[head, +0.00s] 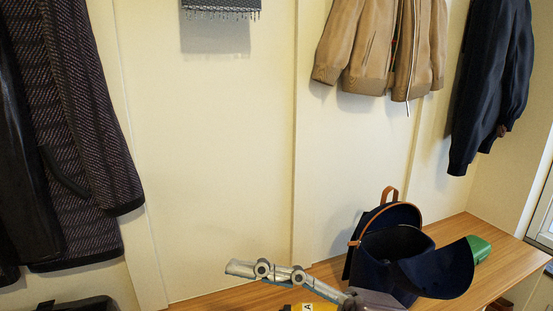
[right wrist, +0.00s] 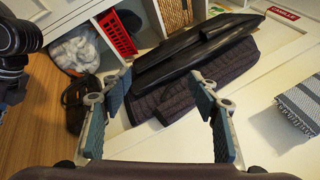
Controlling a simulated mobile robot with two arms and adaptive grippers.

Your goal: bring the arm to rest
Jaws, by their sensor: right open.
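My right gripper (head: 238,268) shows at the bottom middle of the head view, with its silver linkage pointing left in front of the wooden bench. In the right wrist view the right gripper (right wrist: 162,88) is open, with its two blue-grey finger pads wide apart. Nothing is held between them. Behind the pads, the dark coat (right wrist: 172,88) with its black front hangs some way off; I see no contact with it. My left gripper is not in view.
A navy backpack (head: 386,255) with a dark cap (head: 440,270) and a green item (head: 480,250) sits on the bench (head: 500,262). A tan jacket (head: 375,50) and navy jacket (head: 490,85) hang above. The right wrist view shows a red basket (right wrist: 117,33).

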